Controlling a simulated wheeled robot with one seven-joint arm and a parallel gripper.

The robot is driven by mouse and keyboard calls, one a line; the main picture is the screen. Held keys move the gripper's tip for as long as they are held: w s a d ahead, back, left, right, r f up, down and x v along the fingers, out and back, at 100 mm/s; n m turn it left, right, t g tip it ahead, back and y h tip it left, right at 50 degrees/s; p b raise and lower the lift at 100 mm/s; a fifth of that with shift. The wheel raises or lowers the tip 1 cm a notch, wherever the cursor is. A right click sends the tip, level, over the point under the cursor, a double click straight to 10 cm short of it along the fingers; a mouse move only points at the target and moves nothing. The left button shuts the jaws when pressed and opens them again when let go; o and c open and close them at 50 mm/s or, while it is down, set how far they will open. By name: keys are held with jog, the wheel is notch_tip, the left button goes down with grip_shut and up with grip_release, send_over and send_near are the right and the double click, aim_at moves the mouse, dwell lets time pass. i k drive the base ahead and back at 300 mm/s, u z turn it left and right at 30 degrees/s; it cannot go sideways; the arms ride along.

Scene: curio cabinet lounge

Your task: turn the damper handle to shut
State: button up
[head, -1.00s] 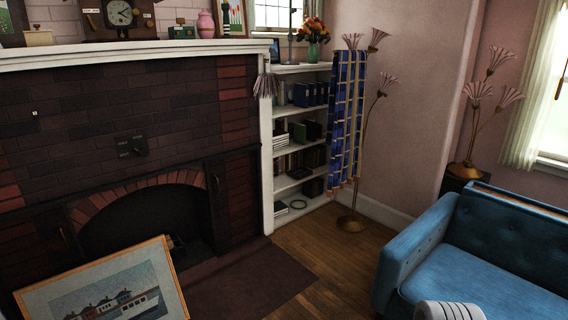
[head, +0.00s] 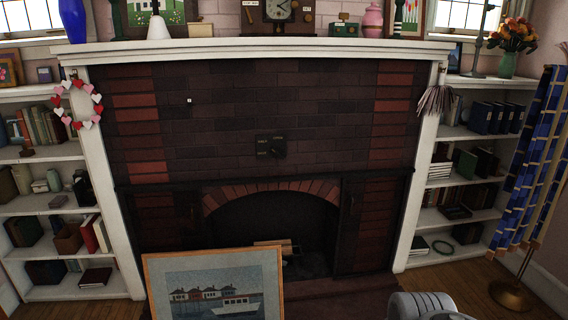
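The damper handle (head: 279,148) is a small dark knob or lever on a dark plate (head: 262,147) on the brick chimney breast, above the arched firebox. The plate has faint small lettering along its top that is too small to read. The handle's exact angle is hard to make out against the dark brick. My gripper is not in view. Only a grey, rounded part of my arm shows at the bottom right edge, well below and to the right of the handle.
A framed boat picture (head: 214,284) leans in front of the firebox (head: 272,225). A white mantel (head: 270,50) with a clock and ornaments runs above. Bookshelves flank the fireplace. A blue plaid cloth (head: 530,160) hangs at the right. The brick before the handle looks clear.

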aim_at(278, 153)
jog(key=u, duration=0.2)
jog(key=i, duration=0.35)
jog(key=u, duration=0.2)
jog(key=k, duration=0.6)
jog(key=z, duration=0.35)
jog(key=i, duration=1.6)
jog(key=u, duration=1.3)
jog(key=i, duration=0.65)
jog(key=u, duration=0.7)
